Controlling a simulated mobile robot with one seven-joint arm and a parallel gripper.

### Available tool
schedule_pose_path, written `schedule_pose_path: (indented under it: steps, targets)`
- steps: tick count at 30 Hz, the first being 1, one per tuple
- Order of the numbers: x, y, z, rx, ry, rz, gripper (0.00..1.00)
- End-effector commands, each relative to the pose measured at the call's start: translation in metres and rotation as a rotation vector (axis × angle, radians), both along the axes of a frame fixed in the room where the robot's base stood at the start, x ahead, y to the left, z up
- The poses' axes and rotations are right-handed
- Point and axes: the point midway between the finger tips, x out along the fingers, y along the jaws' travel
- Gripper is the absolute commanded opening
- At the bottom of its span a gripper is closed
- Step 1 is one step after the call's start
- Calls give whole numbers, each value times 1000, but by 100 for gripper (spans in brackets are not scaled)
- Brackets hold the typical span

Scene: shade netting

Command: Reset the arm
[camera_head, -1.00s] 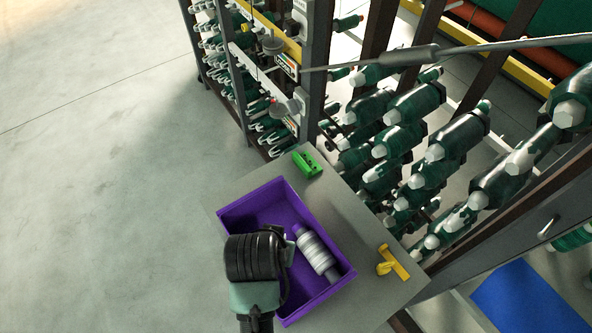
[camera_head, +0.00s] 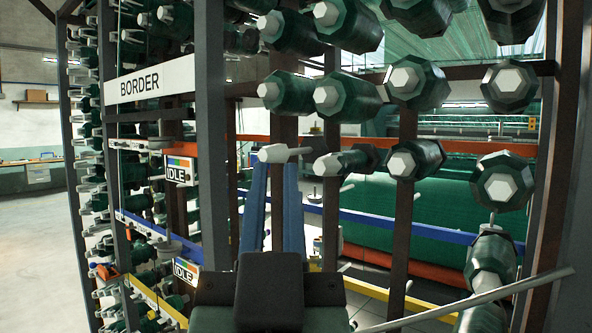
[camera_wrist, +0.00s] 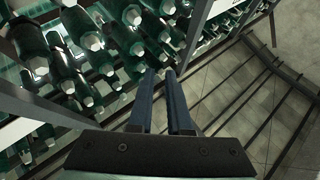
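My gripper (camera_head: 275,165) stands upright in the lower middle of the head view, its two long blue fingers pointing up in front of the spool rack. In the wrist view my gripper (camera_wrist: 159,72) shows a gap between the fingers with nothing held in it. It is open and empty. A white-ended spool (camera_head: 272,153) appears behind the fingertips in the head view; I cannot tell how far behind. The purple crate and its table are out of view now.
The rack with several green spools (camera_head: 345,97) fills the middle and right. Its dark post (camera_head: 211,150) and BORDER sign (camera_head: 150,80) stand left of my gripper. A thin metal rod (camera_head: 470,300) crosses the lower right. Open floor (camera_head: 35,240) lies at far left.

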Motion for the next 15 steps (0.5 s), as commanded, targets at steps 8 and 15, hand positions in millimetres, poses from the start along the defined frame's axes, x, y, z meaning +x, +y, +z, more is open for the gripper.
schedule_pose_path:
  steps: [8, 15]
  targets:
    - [-53, -18, 62, -20, -237, -55, 17]
    - [-53, -17, 62, -20, -235, -54, 17]
